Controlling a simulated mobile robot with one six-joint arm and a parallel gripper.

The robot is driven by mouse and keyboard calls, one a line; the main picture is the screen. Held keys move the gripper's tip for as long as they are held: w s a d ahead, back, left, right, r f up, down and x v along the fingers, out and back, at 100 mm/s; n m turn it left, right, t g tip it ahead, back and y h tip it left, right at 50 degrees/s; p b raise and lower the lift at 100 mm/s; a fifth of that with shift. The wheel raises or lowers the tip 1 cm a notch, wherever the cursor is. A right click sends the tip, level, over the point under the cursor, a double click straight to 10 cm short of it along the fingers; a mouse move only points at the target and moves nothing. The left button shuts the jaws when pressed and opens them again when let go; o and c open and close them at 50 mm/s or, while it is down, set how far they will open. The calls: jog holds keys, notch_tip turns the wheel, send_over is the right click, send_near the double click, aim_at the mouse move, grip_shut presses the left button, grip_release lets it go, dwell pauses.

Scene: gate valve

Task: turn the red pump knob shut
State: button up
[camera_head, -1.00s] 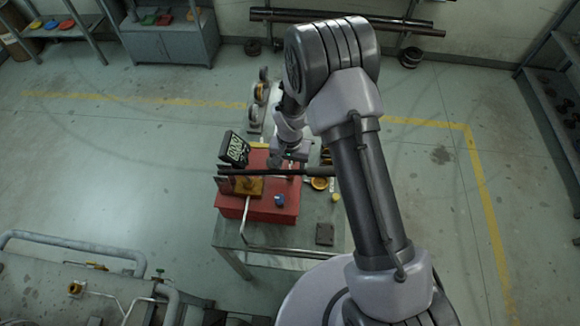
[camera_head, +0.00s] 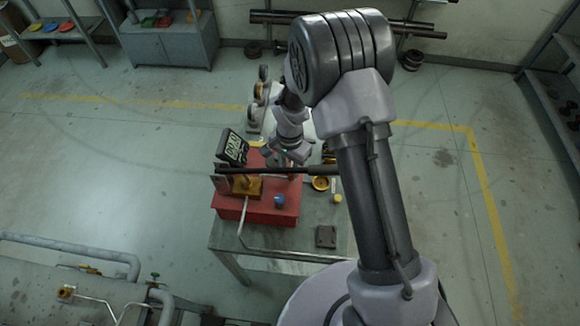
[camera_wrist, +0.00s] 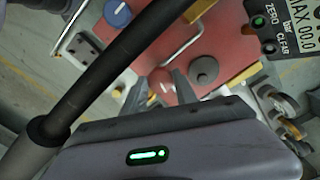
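The pump is a red box (camera_head: 256,213) on a bench, with a black lever (camera_head: 265,171) across it and a digital gauge (camera_head: 232,148) at its back left. In the wrist view a small reddish knob (camera_wrist: 161,90) shows low between my gripper's fingers, partly hidden by them. My gripper (camera_wrist: 165,80) points at the red top with its fingers apart; I cannot tell whether they touch the knob. In the head view my wrist (camera_head: 290,145) is over the back of the pump, and its fingertips are hard to make out.
A blue knob (camera_head: 279,201) sits on the pump's front. A grey round cap (camera_wrist: 204,70) is right of my fingers. The black lever passes close beside my gripper. A dark block (camera_head: 326,237) lies at the bench's front right. Pipes stand at lower left.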

jog(key=o, duration=0.3)
jog(key=shift+o, duration=0.2)
jog(key=shift+r, duration=0.1)
notch_tip(320, 180, up, 17)
jog(key=p, duration=0.2)
jog(key=shift+p, duration=0.3)
jog(key=shift+r, duration=0.1)
